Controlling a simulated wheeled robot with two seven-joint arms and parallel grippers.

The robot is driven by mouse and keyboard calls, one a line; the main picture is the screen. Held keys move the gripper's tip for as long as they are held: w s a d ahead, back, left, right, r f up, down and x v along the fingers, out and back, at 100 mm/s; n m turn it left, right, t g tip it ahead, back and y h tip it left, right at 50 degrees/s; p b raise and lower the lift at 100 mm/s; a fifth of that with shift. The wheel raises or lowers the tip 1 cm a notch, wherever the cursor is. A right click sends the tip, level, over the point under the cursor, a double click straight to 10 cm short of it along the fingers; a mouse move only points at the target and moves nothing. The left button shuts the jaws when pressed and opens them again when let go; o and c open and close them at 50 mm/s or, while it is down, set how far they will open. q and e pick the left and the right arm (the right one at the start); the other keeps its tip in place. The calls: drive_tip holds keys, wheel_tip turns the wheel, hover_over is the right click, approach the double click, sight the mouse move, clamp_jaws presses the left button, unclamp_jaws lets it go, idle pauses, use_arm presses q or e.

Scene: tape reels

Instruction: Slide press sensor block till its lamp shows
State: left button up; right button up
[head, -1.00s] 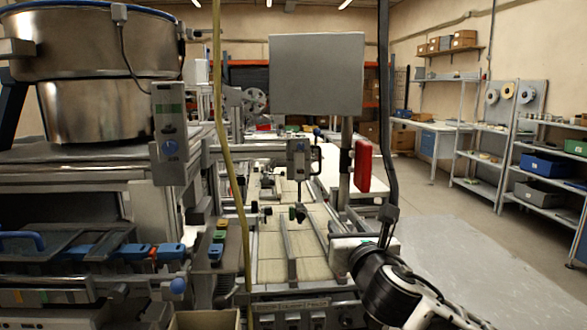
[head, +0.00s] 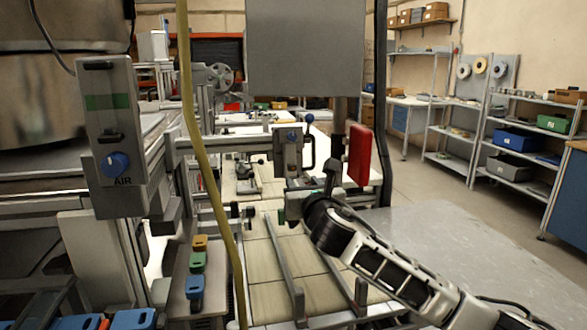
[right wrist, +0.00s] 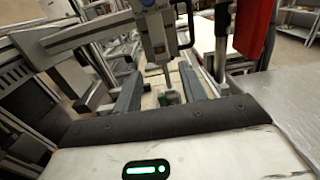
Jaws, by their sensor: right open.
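A grey block with a blue knob (head: 288,150), which looks like the press sensor block, sits at the right end of the horizontal rail (head: 225,143). I cannot make out a lit lamp on it. The block also shows at the top of the right wrist view (right wrist: 155,35), with a thin rod below it. My right gripper (head: 308,188) is just below and in front of the block, apart from it as far as I can tell. In the right wrist view its two fingers (right wrist: 158,82) are spread, with nothing held. My left gripper is not in view.
A red box (head: 360,155) stands close right of the block, below a grey panel (head: 305,48). A yellow hose (head: 195,120) hangs in front of the rail's left part. A grey box marked AIR (head: 112,135) is at left. A bare grey table (head: 460,240) lies at right.

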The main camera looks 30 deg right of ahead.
sight(293, 169)
drive_tip(key=x, duration=0.9)
drive_tip(key=shift+p, duration=0.35)
clamp_jaws()
